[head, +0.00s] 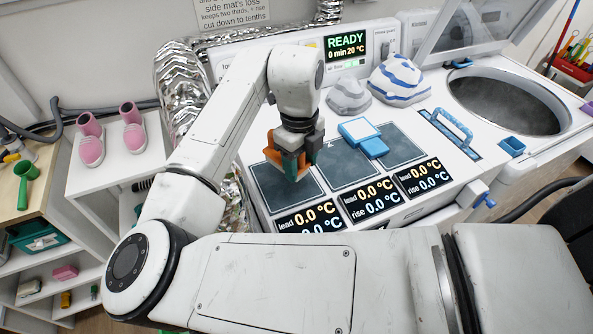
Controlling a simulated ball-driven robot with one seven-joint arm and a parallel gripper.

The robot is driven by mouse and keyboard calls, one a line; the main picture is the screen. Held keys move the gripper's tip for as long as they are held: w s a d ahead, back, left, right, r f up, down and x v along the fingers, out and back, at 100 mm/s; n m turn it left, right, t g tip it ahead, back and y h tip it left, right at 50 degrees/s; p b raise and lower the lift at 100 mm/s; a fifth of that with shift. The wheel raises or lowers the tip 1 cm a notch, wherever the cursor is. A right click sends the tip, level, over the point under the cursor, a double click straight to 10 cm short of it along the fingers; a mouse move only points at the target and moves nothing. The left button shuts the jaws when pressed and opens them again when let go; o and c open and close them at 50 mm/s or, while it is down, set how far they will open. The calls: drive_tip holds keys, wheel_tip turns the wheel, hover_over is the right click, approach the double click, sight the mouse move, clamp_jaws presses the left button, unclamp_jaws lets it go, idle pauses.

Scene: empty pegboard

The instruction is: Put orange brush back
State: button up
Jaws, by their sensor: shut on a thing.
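My gripper (293,164) points down over the left dark mat (272,184) on the white bench. It is shut on an orange thing (273,143), which I take to be the orange brush. Orange shows at the left of the jaws and between the teal parts at the fingertips. The jaws and wrist hide much of it, so its bristles cannot be made out. I cannot tell whether its lower end touches the mat.
A blue-and-white block (361,135) lies by the middle mat (345,166). Grey (348,97) and blue-striped (400,80) lumps stand behind. A blue-handled tool (450,131) lies right of the right mat (396,147). Pink shoes (91,148) stand on the left shelf. A round basin (507,102) is far right.

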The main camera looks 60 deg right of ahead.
drive_tip(key=shift+w+a+f, duration=0.1)
drive_tip(key=shift+w+f, duration=0.25)
drive_tip(key=shift+f, duration=0.1)
drive_tip(key=shift+f+p, duration=0.55)
drive_tip(key=shift+f, duration=1.1)
drive_tip(key=shift+f, duration=0.15)
drive_tip(key=o, duration=1.1)
drive_tip(key=shift+r, duration=0.2)
drive_tip(key=r, duration=0.4)
drive_tip(key=r+b, duration=0.1)
drive_tip(key=r, duration=0.7)
drive_tip(key=shift+w+b, duration=0.3)
drive_tip(key=shift+b, duration=0.1)
